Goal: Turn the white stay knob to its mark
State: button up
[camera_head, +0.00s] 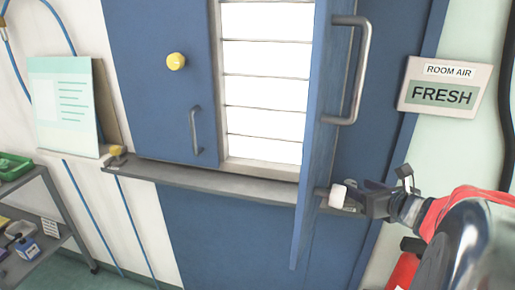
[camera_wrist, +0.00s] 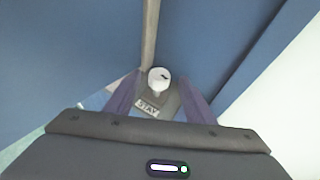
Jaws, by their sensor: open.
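The white stay knob (camera_head: 338,195) sits at the right end of the grey ledge, beside the open blue door panel. In the wrist view the knob (camera_wrist: 159,77) is round and white with a dark mark on its face, above a label reading STAY (camera_wrist: 148,107). My gripper (camera_head: 362,200) is close at the knob's right in the head view. In the wrist view its two purple-grey fingers (camera_wrist: 160,92) are apart, one on each side of the knob. I cannot tell whether they touch it. The mark the knob turns to is not clearly seen.
The blue door panel (camera_head: 318,130) with a long grey handle (camera_head: 355,70) stands just left of my gripper. The grey ledge (camera_head: 210,181) runs left to a yellow knob (camera_head: 117,151). A ROOM AIR sign (camera_head: 445,88) reads FRESH. A red cylinder (camera_head: 403,270) stands below my arm.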

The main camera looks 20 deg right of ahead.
aim_at(352, 183)
jog(key=shift+x, duration=2.45)
jog(key=shift+c, duration=0.5)
jog(key=c, duration=1)
